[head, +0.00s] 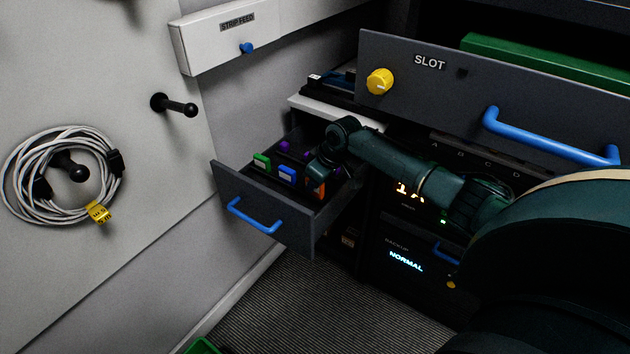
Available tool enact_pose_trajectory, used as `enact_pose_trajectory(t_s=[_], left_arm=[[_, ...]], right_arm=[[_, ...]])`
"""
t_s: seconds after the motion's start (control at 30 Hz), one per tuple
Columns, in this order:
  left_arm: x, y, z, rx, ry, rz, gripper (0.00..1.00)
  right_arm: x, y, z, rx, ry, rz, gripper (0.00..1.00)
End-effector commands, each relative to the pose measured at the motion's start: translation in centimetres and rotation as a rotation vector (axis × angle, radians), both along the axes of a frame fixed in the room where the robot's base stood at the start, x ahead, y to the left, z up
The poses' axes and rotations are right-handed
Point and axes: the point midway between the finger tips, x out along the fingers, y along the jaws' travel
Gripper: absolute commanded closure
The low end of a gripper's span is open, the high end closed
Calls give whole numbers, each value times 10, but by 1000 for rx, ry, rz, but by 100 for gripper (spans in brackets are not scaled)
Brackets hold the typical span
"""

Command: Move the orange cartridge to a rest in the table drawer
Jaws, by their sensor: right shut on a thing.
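The table drawer (262,205) is pulled open at the middle left, with a dark front and a blue handle. Inside it stand a green cartridge (262,161), a blue-and-white cartridge (287,174) and purple ones (284,144) behind. The orange cartridge (317,188) shows at the right side of the drawer, partly hidden under my right gripper (318,175). My right gripper reaches down into the drawer from the right and is shut on the orange cartridge. Its fingertips are dark and hard to make out. Whether the cartridge touches a rest cannot be told. My left gripper is out of view.
A grey panel marked SLOT (430,85) with a yellow knob and blue handle juts out above my right arm. A white STRIP FEED box (225,38) hangs on the left wall. A coiled cable (20,185) hangs on a peg.

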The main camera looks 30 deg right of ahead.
Motion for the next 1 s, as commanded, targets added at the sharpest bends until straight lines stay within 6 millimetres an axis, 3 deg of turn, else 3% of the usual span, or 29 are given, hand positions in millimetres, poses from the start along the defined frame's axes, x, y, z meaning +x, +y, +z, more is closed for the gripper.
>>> enact_pose_trajectory(t_s=[0.63,0.67,0.93,1.0], left_arm=[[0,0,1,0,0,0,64],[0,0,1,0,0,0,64],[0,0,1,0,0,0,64],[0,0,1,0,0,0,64]], right_arm=[[0,0,-5,0,-1,1,100],[0,0,-5,0,-1,1,83],[0,0,-5,0,-1,1,61],[0,0,-5,0,-1,1,59]])
